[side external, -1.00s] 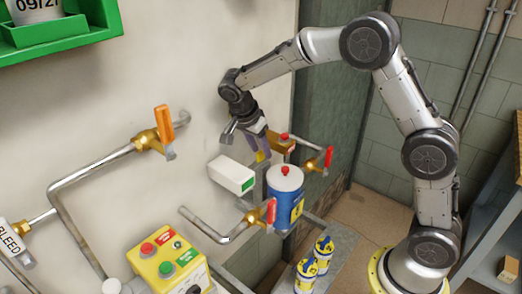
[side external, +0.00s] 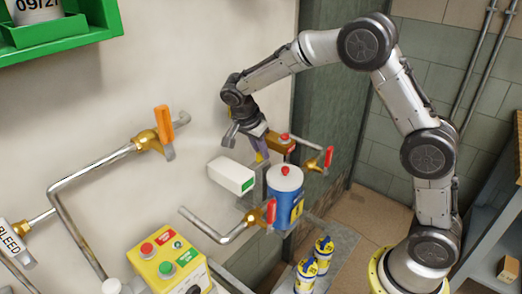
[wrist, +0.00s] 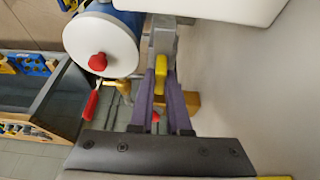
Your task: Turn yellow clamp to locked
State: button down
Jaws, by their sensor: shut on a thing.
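The yellow clamp (wrist: 160,74) shows in the wrist view as a short yellow lever in front of a grey block (wrist: 163,42). My gripper (wrist: 161,84) has its two purple fingers on either side of the lever and is shut on it. In the side external view my gripper (side external: 259,145) reaches down close to the wall, and only a small yellow piece of the clamp (side external: 261,157) shows below the fingers. The rest of the clamp is hidden there, and I cannot read any locked mark.
A blue canister with a white lid (side external: 286,180) stands close to the clamp. A white box (side external: 231,174) juts from the wall on the left.

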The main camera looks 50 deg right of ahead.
jog(key=shift+n, duration=0.3)
jog(key=n+t, duration=0.2)
jog(key=n, duration=0.2)
jog(key=shift+s, duration=0.1)
jog(key=n+t+y, duration=0.1)
jog(key=n, duration=0.3)
jog(key=shift+d+n, duration=0.1)
jog(key=shift+n, duration=0.3)
jog(key=n+t+y, duration=0.1)
jog(key=n, duration=0.3)
jog(key=shift+s+y, duration=0.1)
jog(key=shift+y, duration=0.3)
jog(key=shift+d+r+n+t+y, duration=0.15)
jog(key=shift+n+y, duration=0.25)
jog(key=shift+n, duration=0.65)
jog(key=shift+a+f+n+t+y, duration=0.15)
jog(key=shift+n+y, duration=0.25)
jog(key=shift+n, duration=0.65)
jog(key=shift+d+n, duration=0.1)
jog(key=shift+n, duration=0.2)
jog(key=c, duration=0.9)
grip_release()
